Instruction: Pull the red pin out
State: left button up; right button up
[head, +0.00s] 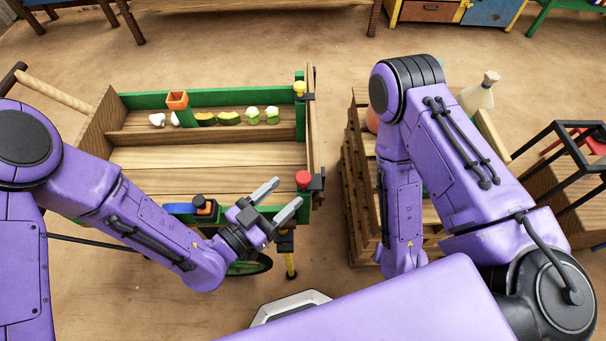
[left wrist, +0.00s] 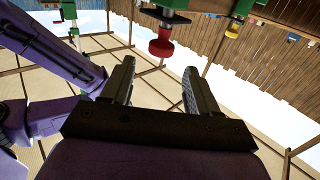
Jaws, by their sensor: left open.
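The red pin (head: 303,179) has a round red head and sits at the near right corner of the wooden cart, by a dark bracket. It also shows in the left wrist view (left wrist: 161,45), just beyond and between my fingertips. My left gripper (head: 281,196) is open and empty, with its two grey fingers pointing toward the red pin; it also shows in the left wrist view (left wrist: 160,75). The fingers appear apart from the pin. My right arm folds down on the right side, and its gripper is hidden.
A yellow pin (head: 299,88) sits at the cart's far right corner. The cart (head: 180,160) holds an orange pot (head: 177,100) and several small vegetables on its far shelf. A wooden crate stack (head: 362,200) stands right of the cart, with a narrow floor gap between.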

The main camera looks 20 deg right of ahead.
aim_at(298, 181)
pick_arm(q)
jog(key=p+x, duration=0.1)
jog(key=x, duration=0.6)
jog(key=shift+f, duration=0.1)
grip_shut()
notch_tip(298, 181, up, 4)
jog(key=p, duration=0.3)
jog(key=shift+r, duration=0.2)
jog(key=shift+d+r, duration=0.1)
jog(key=shift+w, duration=0.2)
grip_release()
jog(key=shift+s, duration=0.2)
